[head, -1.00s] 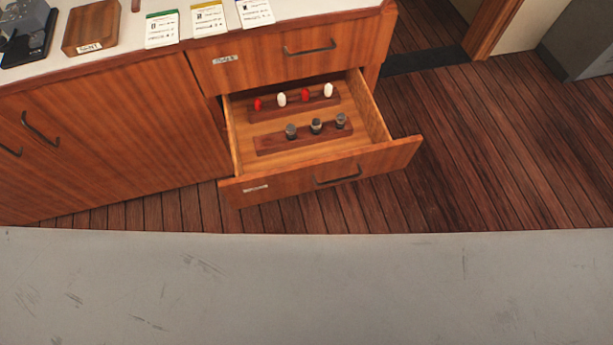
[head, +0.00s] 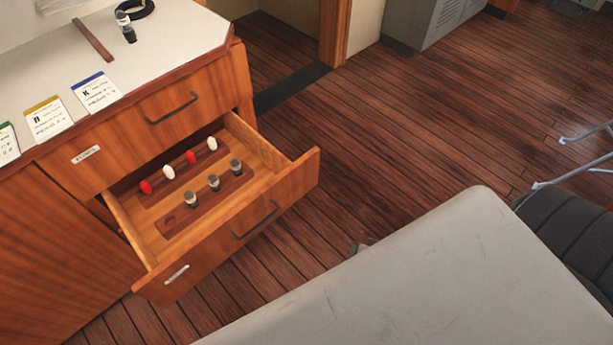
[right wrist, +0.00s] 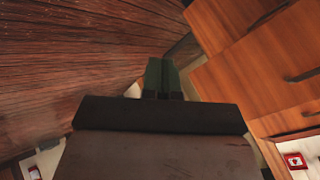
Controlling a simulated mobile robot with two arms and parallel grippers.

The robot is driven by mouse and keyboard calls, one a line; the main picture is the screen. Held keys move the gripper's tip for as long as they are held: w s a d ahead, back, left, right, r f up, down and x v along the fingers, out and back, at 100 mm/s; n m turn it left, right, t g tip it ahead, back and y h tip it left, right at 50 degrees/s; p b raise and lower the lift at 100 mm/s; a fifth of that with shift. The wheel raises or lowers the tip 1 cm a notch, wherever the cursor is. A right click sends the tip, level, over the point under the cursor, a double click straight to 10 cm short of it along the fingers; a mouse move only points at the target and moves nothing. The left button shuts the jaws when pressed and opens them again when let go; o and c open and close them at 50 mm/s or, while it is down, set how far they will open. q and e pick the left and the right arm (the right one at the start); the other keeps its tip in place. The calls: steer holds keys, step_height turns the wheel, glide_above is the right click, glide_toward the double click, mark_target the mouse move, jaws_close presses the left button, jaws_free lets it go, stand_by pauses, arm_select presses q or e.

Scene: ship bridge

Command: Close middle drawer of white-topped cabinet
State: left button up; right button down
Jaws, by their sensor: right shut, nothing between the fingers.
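The white-topped cabinet (head: 190,30) stands at the left in the head view. Below its shut top drawer (head: 160,118), a drawer (head: 235,235) is pulled well out, with a dark bar handle on its front. It holds two wooden racks with red and white pieces and grey-black pieces. Whether another drawer lies under it is hidden. My right gripper (right wrist: 162,78) shows only in the right wrist view, shut and empty. Wooden fronts (right wrist: 265,65) with a dark handle are at its right, apart from the fingertips. My left gripper is not in view.
A grey, scuffed surface (head: 440,270) fills the lower right, with a dark chair (head: 575,230) beside it. Cards (head: 97,92) lie on the cabinet top. A grey metal box (head: 435,22) stands behind.

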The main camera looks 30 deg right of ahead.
steer(key=w+d+r+m+t+y+b, duration=0.1)
steer(key=w+r+m+t+b, duration=0.2)
steer(key=w+r, duration=0.45)
steer(key=m+t+y, duration=0.2)
steer(key=m+t, duration=0.1)
glide_toward(302, 164)
steer(key=x, duration=0.6)
steer(key=shift+f, duration=0.1)
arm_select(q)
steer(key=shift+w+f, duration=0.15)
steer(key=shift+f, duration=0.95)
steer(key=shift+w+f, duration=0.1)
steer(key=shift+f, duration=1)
arm_select(e)
steer(key=shift+w+a+f, duration=0.1)
steer(key=shift+w+a, duration=0.15)
steer(key=shift+w, duration=0.4)
